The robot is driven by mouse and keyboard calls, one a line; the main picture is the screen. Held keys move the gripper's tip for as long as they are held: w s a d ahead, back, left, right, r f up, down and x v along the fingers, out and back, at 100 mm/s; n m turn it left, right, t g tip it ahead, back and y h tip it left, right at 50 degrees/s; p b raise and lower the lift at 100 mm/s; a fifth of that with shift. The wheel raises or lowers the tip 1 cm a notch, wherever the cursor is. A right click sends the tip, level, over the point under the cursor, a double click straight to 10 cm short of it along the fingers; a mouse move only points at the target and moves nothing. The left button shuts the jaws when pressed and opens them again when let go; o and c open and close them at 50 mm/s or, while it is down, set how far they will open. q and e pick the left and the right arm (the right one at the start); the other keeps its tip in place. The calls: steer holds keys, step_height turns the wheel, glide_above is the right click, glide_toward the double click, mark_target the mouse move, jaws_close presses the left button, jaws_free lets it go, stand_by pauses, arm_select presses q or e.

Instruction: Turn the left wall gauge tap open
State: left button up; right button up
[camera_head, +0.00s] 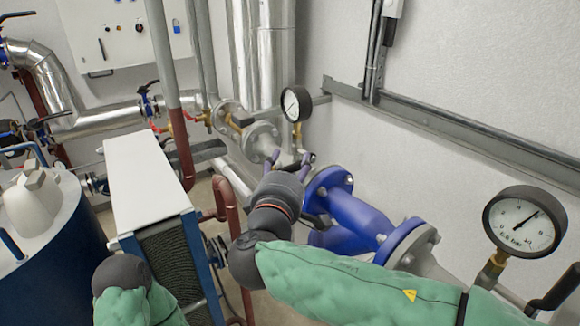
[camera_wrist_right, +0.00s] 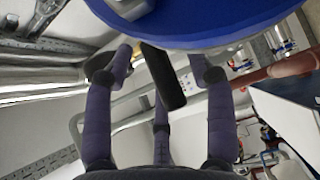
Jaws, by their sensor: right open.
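The left wall gauge (camera_head: 296,104) is a round dial with a black rim, standing beyond my right gripper near the wall. In the right wrist view its tap seems to be the black lever handle (camera_wrist_right: 164,76), lying between my spread fingers. My right gripper (camera_head: 290,160) is open just below the gauge, and it also shows in the right wrist view (camera_wrist_right: 159,62). I cannot tell whether a finger touches the handle. The tap is mostly hidden by the gripper in the head view. Only a sleeved part of my left arm shows, not its gripper.
A blue flanged pipe (camera_head: 355,213) runs close beside my right gripper, and its blue flange (camera_wrist_right: 200,25) fills the top of the wrist view. A second gauge (camera_head: 525,221) with a black lever stands at right. The plate exchanger (camera_head: 150,185) and a blue tank (camera_head: 50,265) stand left.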

steer(key=shift+c, duration=0.3)
jaws_close()
